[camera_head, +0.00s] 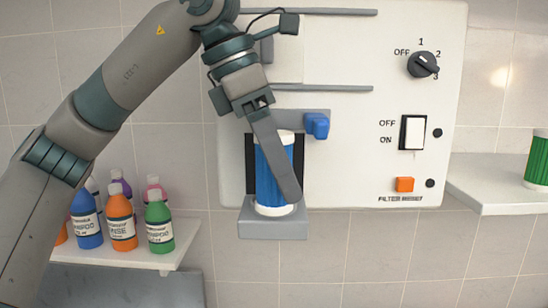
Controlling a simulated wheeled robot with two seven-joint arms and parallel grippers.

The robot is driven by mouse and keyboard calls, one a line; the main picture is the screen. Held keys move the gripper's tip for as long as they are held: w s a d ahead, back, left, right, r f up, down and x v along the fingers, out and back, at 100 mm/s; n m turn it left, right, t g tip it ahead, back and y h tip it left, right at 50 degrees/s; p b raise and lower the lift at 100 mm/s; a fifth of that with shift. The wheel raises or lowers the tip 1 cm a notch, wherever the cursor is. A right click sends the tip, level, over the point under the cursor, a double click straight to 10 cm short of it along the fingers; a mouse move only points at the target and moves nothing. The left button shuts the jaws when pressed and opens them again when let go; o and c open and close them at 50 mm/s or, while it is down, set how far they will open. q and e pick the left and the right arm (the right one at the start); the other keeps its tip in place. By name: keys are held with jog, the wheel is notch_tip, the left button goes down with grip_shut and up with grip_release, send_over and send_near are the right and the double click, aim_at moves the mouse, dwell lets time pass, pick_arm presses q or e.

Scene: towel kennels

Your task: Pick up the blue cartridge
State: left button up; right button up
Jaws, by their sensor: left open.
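The blue cartridge (267,178) is a ribbed blue cylinder with white end caps. It stands upright on a small grey ledge (272,229) in front of a dark recess in the white panel. My left gripper (290,192) comes down from above, with a long grey finger crossing the front of the cartridge towards its lower right. The gripper is open. Whether the finger touches the cartridge I cannot tell, and the other finger is hidden. My right gripper is not in view.
The white panel (340,60) carries a dial (423,65), a rocker switch (412,132), an orange button (404,184) and a blue knob (316,125) close beside the cartridge. Several bottles stand on a left shelf (185,252). A green cartridge (537,160) stands on a right shelf (490,190).

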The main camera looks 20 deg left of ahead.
pick_arm(q)
jog(key=shift+x, duration=0.8)
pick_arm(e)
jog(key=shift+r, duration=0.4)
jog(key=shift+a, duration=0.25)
pick_arm(q)
jog(key=c, duration=1.3)
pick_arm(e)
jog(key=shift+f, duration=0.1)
